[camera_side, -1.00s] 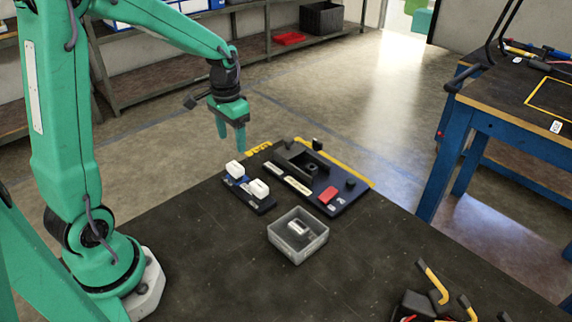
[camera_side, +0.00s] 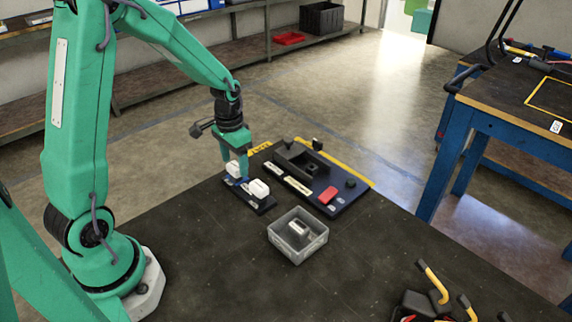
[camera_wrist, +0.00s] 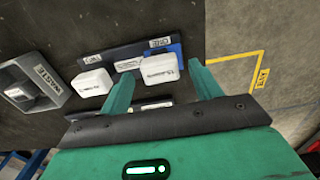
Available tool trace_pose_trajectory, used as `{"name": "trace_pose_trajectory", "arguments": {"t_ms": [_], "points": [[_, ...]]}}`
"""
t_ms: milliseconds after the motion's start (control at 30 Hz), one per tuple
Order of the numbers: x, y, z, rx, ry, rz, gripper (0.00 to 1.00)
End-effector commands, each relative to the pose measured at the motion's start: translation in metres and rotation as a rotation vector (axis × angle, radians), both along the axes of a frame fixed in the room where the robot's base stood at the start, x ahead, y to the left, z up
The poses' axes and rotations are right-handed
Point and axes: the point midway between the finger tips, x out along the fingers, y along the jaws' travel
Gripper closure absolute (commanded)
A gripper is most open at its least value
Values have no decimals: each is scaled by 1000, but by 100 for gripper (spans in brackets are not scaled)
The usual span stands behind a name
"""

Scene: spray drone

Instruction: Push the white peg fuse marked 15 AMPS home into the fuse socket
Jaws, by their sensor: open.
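Two white block-shaped fuses stand on a dark rack (camera_side: 262,207): a far one (camera_side: 232,168) and a near one (camera_side: 258,189). In the wrist view the fuse by the blue patch (camera_wrist: 158,68) lies between my finger lines, with the other fuse (camera_wrist: 92,82) left of the left finger. Their print is too small to read. My gripper (camera_side: 234,171) is open, pointing down at the far fuse; contact cannot be told. The black housing with a recess (camera_side: 300,160), apparently the fuse socket, is on a dark board (camera_side: 345,205) right of the rack.
A grey open box (camera_side: 298,245), labelled WASTE in the wrist view (camera_wrist: 40,78), holds a small pale piece. A red block (camera_side: 328,195) and a black knob (camera_side: 351,183) are on the board. Yellow-handled tools (camera_side: 433,284) lie front right. The table's middle front is clear.

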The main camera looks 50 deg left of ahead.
Motion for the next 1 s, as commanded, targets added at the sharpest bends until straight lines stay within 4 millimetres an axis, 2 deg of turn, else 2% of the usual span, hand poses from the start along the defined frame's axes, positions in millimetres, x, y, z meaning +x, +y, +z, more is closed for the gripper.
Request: {"name": "trace_pose_trajectory", "arguments": {"t_ms": [300, 1000], "points": [[0, 0, -14, 0, 0, 0, 36], [0, 0, -14, 0, -1, 0, 36]]}}
